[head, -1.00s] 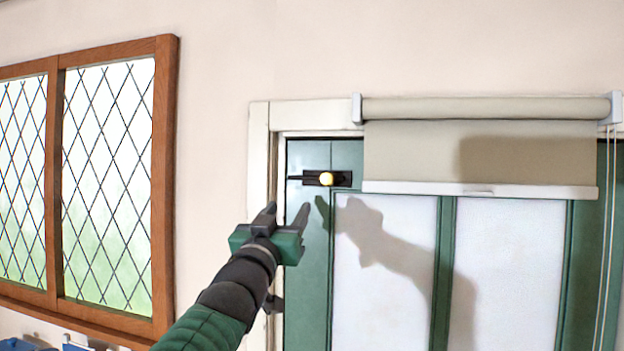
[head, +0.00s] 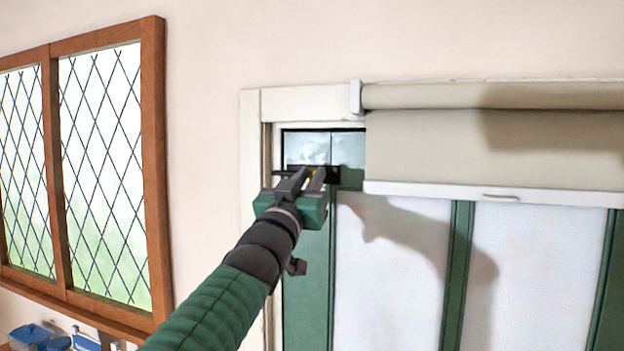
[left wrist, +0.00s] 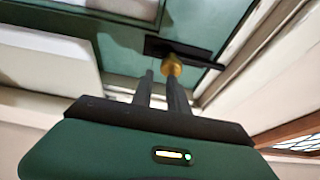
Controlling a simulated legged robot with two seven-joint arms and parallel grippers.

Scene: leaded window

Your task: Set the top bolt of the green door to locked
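The top bolt is a black plate (head: 333,174) at the upper left corner of the green door (head: 308,290). It also shows in the left wrist view (left wrist: 200,54). Its brass knob (left wrist: 172,66) is mostly hidden by the fingers in the head view. My left gripper (head: 305,178) is at the bolt, its two fingers parted. In the left wrist view the knob is in line with the tip of the right-hand finger (left wrist: 174,90). I cannot tell whether they touch, and the bolt's exact slide position is hidden. My right gripper is out of view.
A rolled beige blind (head: 480,140) hangs over the door's top, just right of the bolt. The white door frame (head: 252,180) is close on the left. A leaded window (head: 105,170) is farther left, with blue items (head: 32,335) below it.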

